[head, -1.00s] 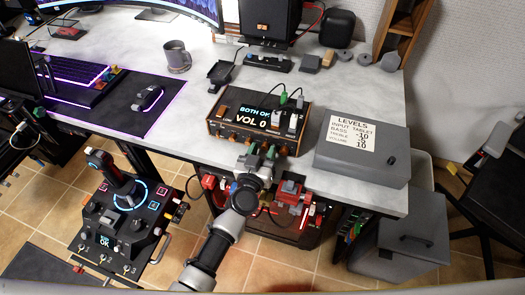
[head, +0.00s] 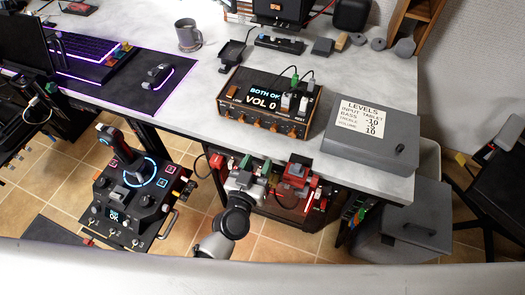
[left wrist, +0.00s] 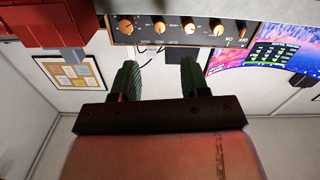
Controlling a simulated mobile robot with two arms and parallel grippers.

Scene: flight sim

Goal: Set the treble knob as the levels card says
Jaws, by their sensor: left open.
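The audio box (head: 232,112) stands near the desk's front edge, with a screen reading BOTH OK and VOL 0. Its row of orange knobs faces front; in the left wrist view the knobs (left wrist: 160,27) show at the top, with labels too small to tell which is treble. The levels card (head: 362,117) lists input tablet, bass -10 and volume 10; its treble value is not clearly legible. My left gripper (head: 255,166) is open and empty, in front of and below the box, apart from the knobs. Its green fingers also show in the left wrist view (left wrist: 158,78). My right gripper is not in view.
The card lies on a grey case (head: 390,150) right of the box. Cables plug into the box's top. Red devices (head: 295,172) sit below the desk edge beside my left gripper. A joystick panel (head: 130,190) is at left. A mug (head: 188,35) stands behind.

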